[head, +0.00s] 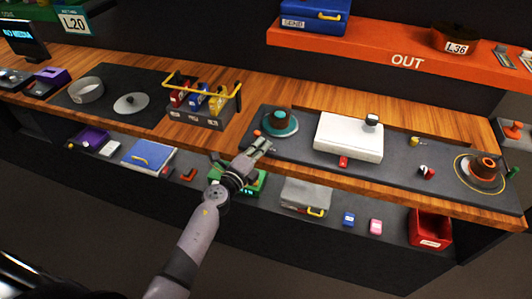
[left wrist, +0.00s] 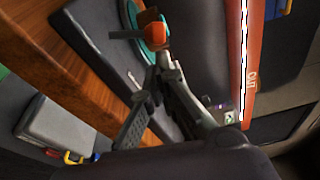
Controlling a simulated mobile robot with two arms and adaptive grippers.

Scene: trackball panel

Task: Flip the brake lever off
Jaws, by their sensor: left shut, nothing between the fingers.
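A trackball unit with a teal round base (head: 283,127) and a dark dome sits on the dark grey counter panel. A small orange knob (head: 257,133) stands at its left edge; it may be the brake lever, but I cannot tell for sure. In the left wrist view the orange knob (left wrist: 148,17) shows large beside the teal rim (left wrist: 156,34). My left gripper (head: 265,146) is shut and empty, just in front of the teal base. In the left wrist view its fingertips (left wrist: 164,58) are close to the knob; whether they touch is unclear. My right gripper is out of view.
A white box (head: 347,138) with a dark knob is right of the trackball. A yellow-handled rack (head: 200,112) is left. A lower shelf holds a grey box (head: 306,194) and a red bin (head: 430,229). An orange shelf (head: 385,52) hangs behind.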

